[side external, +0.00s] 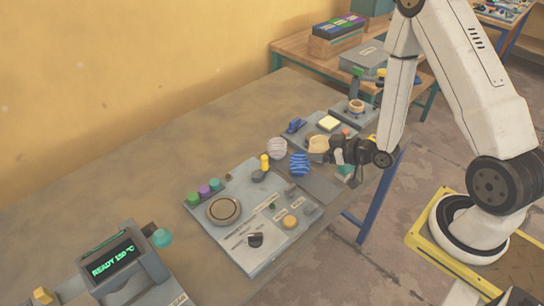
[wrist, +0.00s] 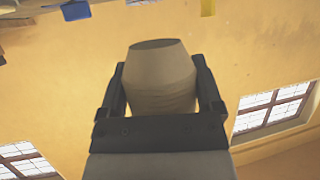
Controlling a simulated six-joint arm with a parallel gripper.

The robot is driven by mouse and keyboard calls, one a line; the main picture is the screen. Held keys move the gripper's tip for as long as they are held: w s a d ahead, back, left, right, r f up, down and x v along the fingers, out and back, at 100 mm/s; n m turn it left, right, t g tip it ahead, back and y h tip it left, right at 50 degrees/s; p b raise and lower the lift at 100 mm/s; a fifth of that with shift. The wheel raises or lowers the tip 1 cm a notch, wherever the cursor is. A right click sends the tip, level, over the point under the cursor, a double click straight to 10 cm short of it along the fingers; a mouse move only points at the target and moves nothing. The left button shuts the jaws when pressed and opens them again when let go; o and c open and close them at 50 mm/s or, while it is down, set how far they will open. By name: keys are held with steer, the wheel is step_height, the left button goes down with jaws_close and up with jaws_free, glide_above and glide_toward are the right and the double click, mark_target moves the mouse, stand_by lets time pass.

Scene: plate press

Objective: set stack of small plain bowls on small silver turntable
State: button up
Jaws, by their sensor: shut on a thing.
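My gripper (side external: 338,150) is shut on a tan stack of small plain bowls (side external: 318,144), held over the right part of the workbench. In the wrist view the stack (wrist: 160,78) sits between the two dark fingers (wrist: 160,100), with faint ring lines near its lower part. A round disc with a metallic rim (side external: 224,209) lies flat on the grey control panel, left of and nearer the camera than my gripper. It may be the small silver turntable; I cannot tell for sure. Nothing stands on it.
The panel (side external: 262,250) carries green, purple and teal knobs (side external: 204,191), a black knob (side external: 255,240) and an orange button (side external: 290,221). A striped blue ball (side external: 299,164), a pale ball (side external: 277,148) and a yellow piece (side external: 265,162) stand between gripper and disc. A display unit (side external: 120,262) is front left.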

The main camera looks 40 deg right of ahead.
steer(key=w+a+r+m+h, duration=0.1)
steer(key=w+m+h, duration=0.2)
steer(key=w, duration=0.6)
steer(key=r+m+g+h, duration=0.2)
steer(key=m+g+h, duration=0.1)
steer(key=m+h, duration=0.55)
glide_above(223, 208)
steer(key=shift+a+f+n+h, duration=0.1)
steer(key=shift+n+h, duration=0.15)
steer(key=shift+h, duration=0.1)
steer(key=shift+f, duration=0.1)
steer(key=shift+f, duration=3.8)
steer(key=shift+f, duration=0.25)
steer(key=o, duration=1.1)
